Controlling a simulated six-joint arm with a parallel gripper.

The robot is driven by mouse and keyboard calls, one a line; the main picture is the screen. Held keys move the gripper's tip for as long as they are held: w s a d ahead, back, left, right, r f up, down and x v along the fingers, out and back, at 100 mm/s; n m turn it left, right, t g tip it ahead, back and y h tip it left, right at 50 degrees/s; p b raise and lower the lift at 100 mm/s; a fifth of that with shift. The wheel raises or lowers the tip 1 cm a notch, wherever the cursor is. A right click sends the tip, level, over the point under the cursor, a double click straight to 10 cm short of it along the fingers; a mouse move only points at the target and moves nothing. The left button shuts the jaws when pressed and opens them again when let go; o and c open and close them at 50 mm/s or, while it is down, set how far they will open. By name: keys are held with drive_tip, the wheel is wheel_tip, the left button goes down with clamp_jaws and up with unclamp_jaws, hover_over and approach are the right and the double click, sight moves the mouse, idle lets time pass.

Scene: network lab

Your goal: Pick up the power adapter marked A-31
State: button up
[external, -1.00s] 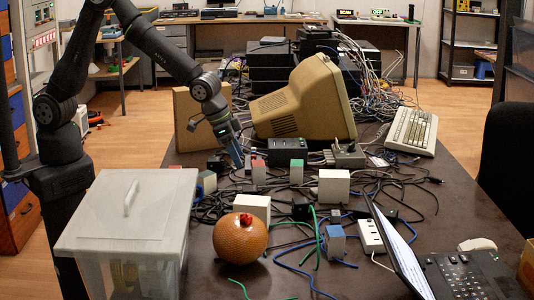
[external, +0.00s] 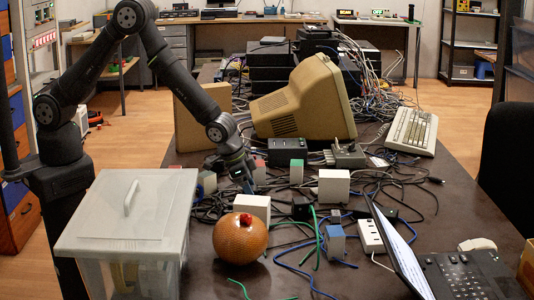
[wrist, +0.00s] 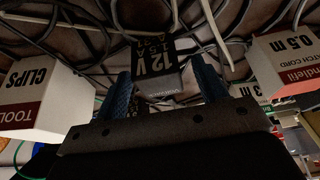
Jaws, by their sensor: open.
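A black power adapter (wrist: 158,62) shows in the wrist view, lying among cables. My gripper (wrist: 165,88) is open, with one blue finger on each side of the adapter's near end. I cannot tell whether the fingers touch it. In the external view my gripper (external: 248,184) is low over the cable tangle, behind a white box, and the adapter there is hidden or too small to make out.
A white "CLIPS" box (wrist: 42,100) stands close on the left, and a "PATCH CORD 0.5 m" box (wrist: 287,62) on the right. Loose cables lie all around. An orange ball-like object (external: 240,240) and a lidded clear bin (external: 130,215) stand in front.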

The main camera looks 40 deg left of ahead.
drive_tip(key=shift+w+d+f, duration=0.1)
drive_tip(key=shift+f, duration=0.25)
drive_tip(key=c, duration=1.2)
drive_tip(key=shift+o, duration=0.2)
drive_tip(key=shift+r, duration=0.1)
